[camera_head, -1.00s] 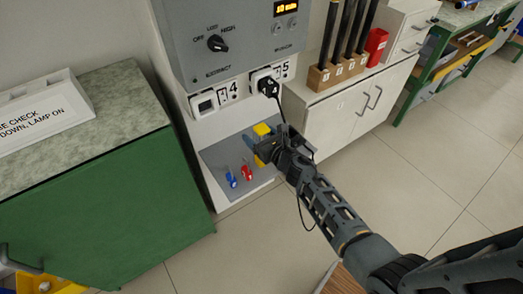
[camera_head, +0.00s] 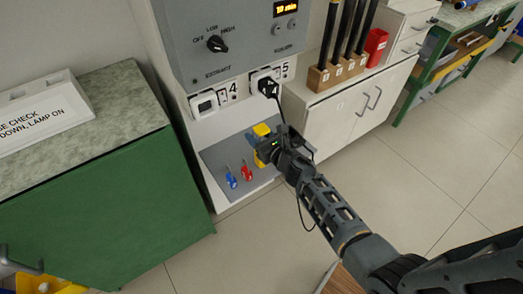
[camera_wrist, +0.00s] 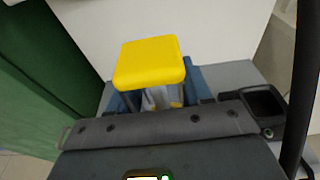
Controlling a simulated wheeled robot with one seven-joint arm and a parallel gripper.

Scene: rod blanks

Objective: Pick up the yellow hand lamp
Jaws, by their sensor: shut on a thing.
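The yellow hand lamp (camera_head: 261,130) is on the grey shelf (camera_head: 217,160) below the grey control panel. Its yellow top also shows large in the wrist view (camera_wrist: 149,62). My gripper (camera_head: 262,144) is at the lamp, its fingers shut on the lamp's body below the yellow top. The lamp looks upright. Its lower part is hidden by my gripper, so I cannot tell whether it touches the shelf.
A blue screwdriver-like item (camera_head: 231,179) and a red one (camera_head: 246,172) stand left of my gripper. A black plug (camera_head: 267,88) with a cord sits in socket 5 above. A green cabinet (camera_head: 110,210) is left, a white cabinet (camera_head: 345,105) right.

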